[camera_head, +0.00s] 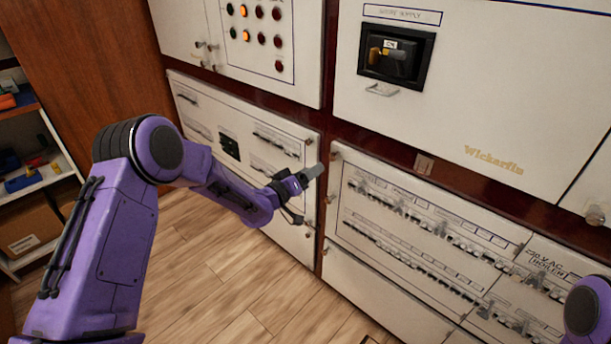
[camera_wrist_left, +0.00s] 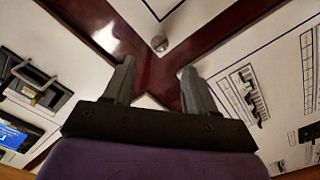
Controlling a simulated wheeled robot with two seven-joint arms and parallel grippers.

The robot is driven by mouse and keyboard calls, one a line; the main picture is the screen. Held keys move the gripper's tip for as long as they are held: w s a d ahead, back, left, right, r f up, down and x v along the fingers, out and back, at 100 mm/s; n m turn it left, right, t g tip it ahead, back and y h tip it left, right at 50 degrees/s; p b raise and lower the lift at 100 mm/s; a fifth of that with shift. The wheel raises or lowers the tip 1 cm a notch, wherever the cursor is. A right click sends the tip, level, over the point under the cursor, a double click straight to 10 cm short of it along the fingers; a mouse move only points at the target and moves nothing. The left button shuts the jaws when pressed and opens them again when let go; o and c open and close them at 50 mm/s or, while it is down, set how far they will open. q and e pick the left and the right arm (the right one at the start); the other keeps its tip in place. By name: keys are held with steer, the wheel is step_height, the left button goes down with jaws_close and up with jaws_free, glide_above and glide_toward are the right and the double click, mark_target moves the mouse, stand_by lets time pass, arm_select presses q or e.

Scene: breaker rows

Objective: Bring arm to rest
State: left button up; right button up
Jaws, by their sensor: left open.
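My left arm (camera_head: 110,225) is purple and comes in from the left in the head view, bent at the elbow and reaching toward the cabinet. My left gripper (camera_head: 313,173) is near the dark red post between two white panels. In the left wrist view the left gripper (camera_wrist_left: 158,85) has its two grey fingers apart with nothing between them. A round knob (camera_wrist_left: 160,43) shows beyond the fingertips. A purple part of my right arm (camera_head: 586,310) shows at the lower right edge; its gripper is out of view.
A breaker panel (camera_head: 420,220) with rows of switches is right of the left gripper. Above it is a black main switch (camera_head: 395,57). Indicator lights (camera_head: 262,37) sit at upper left. A shelf (camera_head: 40,180) stands at far left. The wooden floor (camera_head: 225,280) is clear.

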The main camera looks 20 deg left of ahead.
arm_select(q)
steer(key=shift+v, duration=1.05)
steer(key=s+a+f+n+g+y+p, duration=0.1)
steer(key=s+f+n+g+y, duration=0.4)
steer(key=s+f, duration=1.15)
steer(key=s+a+f+m+g+y+p, duration=0.1)
steer(key=s+f+g, duration=0.3)
steer(key=s, duration=1)
steer(key=s+a+f+m+g+y+p, duration=0.1)
steer(key=s+a+f+g+y, duration=0.1)
steer(key=s, duration=1.2)
steer(key=f+g+y, duration=0.1)
steer(key=g, duration=0.1)
steer(key=shift+s+f+g+y+p, duration=0.25)
steer(key=shift+f+g+y+p, duration=0.05)
steer(key=shift+f+g+p, duration=0.1)
